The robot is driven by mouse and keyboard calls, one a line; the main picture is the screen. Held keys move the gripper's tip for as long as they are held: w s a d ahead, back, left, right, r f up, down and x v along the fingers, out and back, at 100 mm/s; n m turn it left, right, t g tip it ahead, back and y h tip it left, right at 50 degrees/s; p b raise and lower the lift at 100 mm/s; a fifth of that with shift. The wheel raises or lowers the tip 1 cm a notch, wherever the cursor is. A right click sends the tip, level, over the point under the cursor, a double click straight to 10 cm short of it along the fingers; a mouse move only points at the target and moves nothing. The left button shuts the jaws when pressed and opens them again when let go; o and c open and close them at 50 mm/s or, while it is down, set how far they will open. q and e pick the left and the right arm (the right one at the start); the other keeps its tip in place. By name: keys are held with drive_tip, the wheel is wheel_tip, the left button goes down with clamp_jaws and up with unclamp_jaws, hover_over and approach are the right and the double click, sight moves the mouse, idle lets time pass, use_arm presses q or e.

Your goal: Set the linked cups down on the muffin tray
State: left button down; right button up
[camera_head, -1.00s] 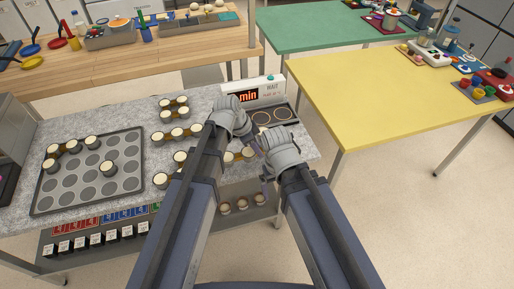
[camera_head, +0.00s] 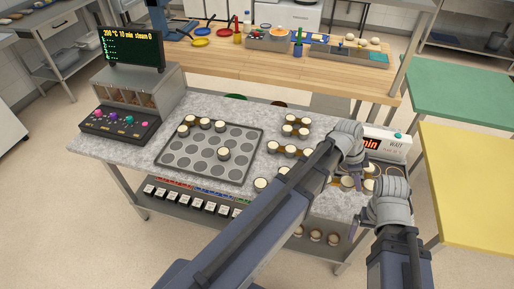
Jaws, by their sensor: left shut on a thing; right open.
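The dark muffin tray (camera_head: 200,172) lies on the grey stone counter. Several cream-topped cups (camera_head: 204,123) sit in its far-left wells, and one more cup (camera_head: 224,154) sits nearer its middle. Its other wells look empty. My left gripper (camera_head: 355,165) is shut at the counter's right part, beside linked cups (camera_head: 348,181); what is between its fingers is mostly hidden by the hand. My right gripper (camera_head: 368,212) is open and empty, lower and to the right, near the counter's right edge. More linked cups (camera_head: 296,126) lie in groups right of the tray.
A white timer box (camera_head: 385,143) stands behind my grippers. A control panel (camera_head: 120,122) and a screen (camera_head: 133,48) stand at the counter's left. A wooden table (camera_head: 230,52) with pans and bins is behind; a yellow table (camera_head: 470,185) is at right.

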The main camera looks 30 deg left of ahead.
use_arm(q)
drive_tip(key=w+a+n+t+y, duration=0.1)
drive_tip(key=w+a+n, duration=0.35)
drive_tip(key=a, duration=0.85)
drive_tip(key=w+a+n+t+y, duration=0.1)
drive_tip(key=w+a+n+y, duration=0.3)
drive_tip(key=a, duration=0.8)
drive_tip(key=s+a+n, duration=0.2)
drive_tip(key=a+n, duration=0.2)
drive_tip(key=a, duration=0.7)
drive_tip(key=s+a+n, duration=0.2)
drive_tip(key=a+n, duration=0.3)
drive_tip(key=a, duration=0.6)
drive_tip(key=shift+m+t, duration=0.25)
drive_tip(key=shift+t, duration=0.05)
drive_tip(key=f+b, duration=0.9)
drive_tip(key=shift+w+f+b, duration=0.25)
drive_tip(key=shift+b, duration=0.05)
drive_tip(key=shift+r, duration=0.1)
drive_tip(key=shift+d, duration=0.1)
